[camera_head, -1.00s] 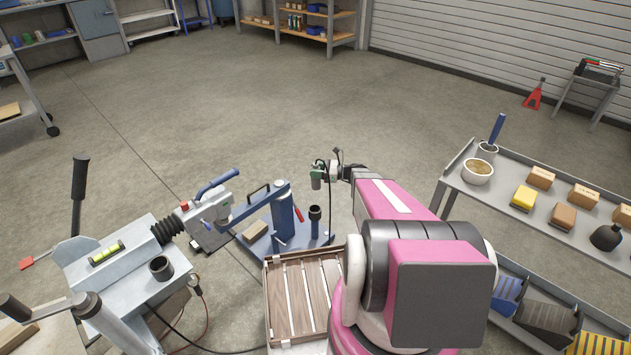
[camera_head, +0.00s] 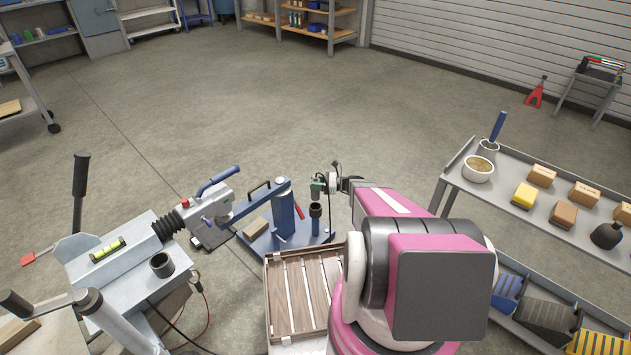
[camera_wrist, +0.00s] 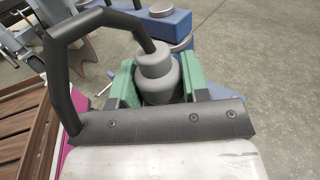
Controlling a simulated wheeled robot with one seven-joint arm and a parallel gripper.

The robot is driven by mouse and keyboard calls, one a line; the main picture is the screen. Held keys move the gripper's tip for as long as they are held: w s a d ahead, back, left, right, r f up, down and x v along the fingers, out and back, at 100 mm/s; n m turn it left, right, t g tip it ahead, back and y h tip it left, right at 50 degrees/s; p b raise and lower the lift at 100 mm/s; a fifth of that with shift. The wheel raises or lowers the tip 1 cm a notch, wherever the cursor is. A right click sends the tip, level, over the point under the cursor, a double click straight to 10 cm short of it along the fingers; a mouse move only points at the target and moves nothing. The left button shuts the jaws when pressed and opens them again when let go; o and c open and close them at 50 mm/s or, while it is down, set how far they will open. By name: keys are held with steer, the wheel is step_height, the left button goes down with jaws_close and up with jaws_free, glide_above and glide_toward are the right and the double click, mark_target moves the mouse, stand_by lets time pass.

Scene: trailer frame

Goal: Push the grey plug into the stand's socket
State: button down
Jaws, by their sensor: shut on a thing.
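The grey plug (camera_wrist: 158,78) is between the green fingers of my gripper (camera_wrist: 157,88), with a thick dark cable curving from its top to the left. In the head view my gripper (camera_head: 317,188) is shut on it, directly above the dark socket (camera_head: 315,209) on a short blue post of the stand. The stand (camera_head: 285,215) has a blue base and a blue column left of that post. The plug's lower end is hidden in the wrist view, and I cannot tell whether it touches the socket's rim.
A slatted wooden crate (camera_head: 300,290) stands in front of the stand. A grey trailer coupling (camera_head: 130,250) with levers is at the left. A shelf cart (camera_head: 455,165) with boxes and bowls is at the right. The floor behind the stand is clear.

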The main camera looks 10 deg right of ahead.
mark_target(316, 197)
steer(key=shift+f, duration=2.1)
steer(key=shift+f, duration=2.5)
steer(key=c, duration=0.5)
jaws_free()
steer(key=v, duration=1)
steer(key=shift+d, duration=0.4)
steer(key=shift+s, duration=0.1)
